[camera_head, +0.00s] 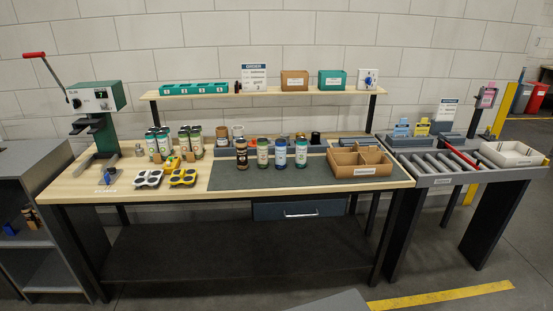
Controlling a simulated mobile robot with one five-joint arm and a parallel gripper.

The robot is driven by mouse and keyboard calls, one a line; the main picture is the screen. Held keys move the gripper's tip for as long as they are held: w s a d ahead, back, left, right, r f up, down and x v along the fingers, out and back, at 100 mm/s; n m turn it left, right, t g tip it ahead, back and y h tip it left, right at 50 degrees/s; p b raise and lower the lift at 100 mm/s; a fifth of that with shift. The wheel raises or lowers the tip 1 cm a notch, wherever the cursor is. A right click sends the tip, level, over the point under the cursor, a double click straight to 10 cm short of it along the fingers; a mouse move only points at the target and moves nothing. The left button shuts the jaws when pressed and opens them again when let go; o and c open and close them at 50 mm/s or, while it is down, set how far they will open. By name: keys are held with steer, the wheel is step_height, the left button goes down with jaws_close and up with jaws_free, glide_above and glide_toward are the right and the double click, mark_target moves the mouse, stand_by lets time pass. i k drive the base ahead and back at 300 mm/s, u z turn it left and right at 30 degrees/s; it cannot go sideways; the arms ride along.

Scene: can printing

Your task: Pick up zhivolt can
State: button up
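Several cans stand upright in a row on the dark mat (225,176) of the workbench: a dark brown one (241,154), a green and white one (262,153), a blue and white one (280,154) and a teal and white one (301,153). More green-toned cans stand grouped at the left in two clusters, one cluster (158,144) beside the other (190,142). The labels are too small to read, so I cannot tell which can is the zhivolt one. My gripper is not in view.
A divided cardboard box (362,171) stands right of the row. Grey and yellow can holders (183,178) lie at the left front, near a green press (97,102). A shelf (270,94) spans the back. A roller conveyor (440,163) adjoins at right. The mat's front is clear.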

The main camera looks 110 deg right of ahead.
mark_target(301, 143)
steer(key=z, duration=0.15)
steer(key=i, duration=0.25)
steer(key=z, duration=3.15)
steer(key=i, duration=0.95)
steer(key=z, duration=0.05)
